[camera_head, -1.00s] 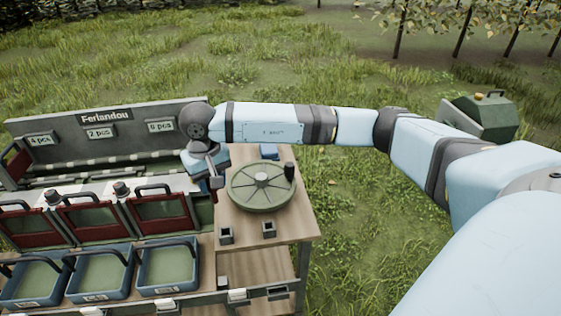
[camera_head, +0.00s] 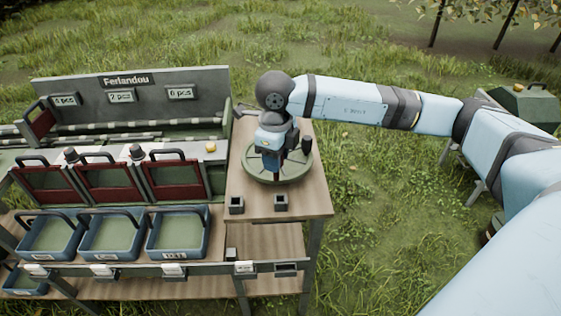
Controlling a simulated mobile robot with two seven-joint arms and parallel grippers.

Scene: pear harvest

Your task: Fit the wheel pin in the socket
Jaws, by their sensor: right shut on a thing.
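The round green wheel (camera_head: 258,172) lies flat on the wooden table top, with a dark upright handle (camera_head: 307,145) on its right rim. My right gripper (camera_head: 272,170) points down over the wheel and hides its hub and middle. It is shut on a slim thing, taken to be the wheel pin, which is mostly hidden by the gripper. I cannot tell whether the pin touches the wheel or sits in a socket. Two small dark square holders, a left one (camera_head: 236,205) and a right one (camera_head: 281,203), stand at the table's front. My left gripper is not in view.
Left of the table (camera_head: 307,202) is a sorting bench with a sign panel (camera_head: 125,80), red-framed flaps (camera_head: 107,183) and blue crates (camera_head: 178,253). A small yellow-orange thing (camera_head: 211,147) sits on the bench. Grass lies open right of the table; a green box (camera_head: 527,107) stands farther right.

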